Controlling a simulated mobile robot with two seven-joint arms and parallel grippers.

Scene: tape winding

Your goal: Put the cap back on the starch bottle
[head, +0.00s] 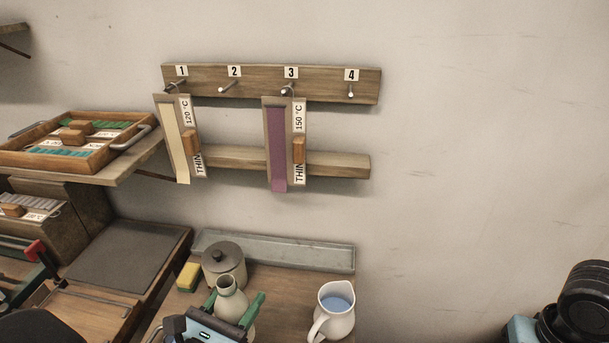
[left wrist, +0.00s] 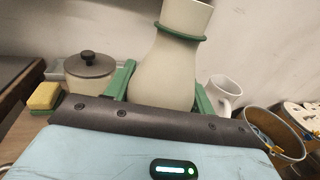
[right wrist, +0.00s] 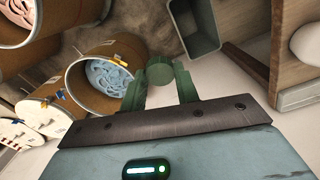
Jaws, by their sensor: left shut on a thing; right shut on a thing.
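The starch bottle (head: 229,286) is a cream, round-bodied bottle with a narrow neck. My left gripper (head: 236,300) is shut on its body. In the left wrist view the bottle (left wrist: 163,75) stands between the green fingers, slightly tilted in the picture, with a dark green ring round its neck. No cap shows on it in the head view. My right gripper (right wrist: 160,88) is shut on a small round green piece, which looks like the cap (right wrist: 160,70).
A lidded pot (head: 224,264) and a yellow sponge (head: 188,277) stand left of the bottle. A white jug (head: 332,310) with blue liquid stands to its right. Bins, one holding pale blue cord (right wrist: 108,77), lie below my right gripper. A numbered peg rail (head: 270,83) hangs behind.

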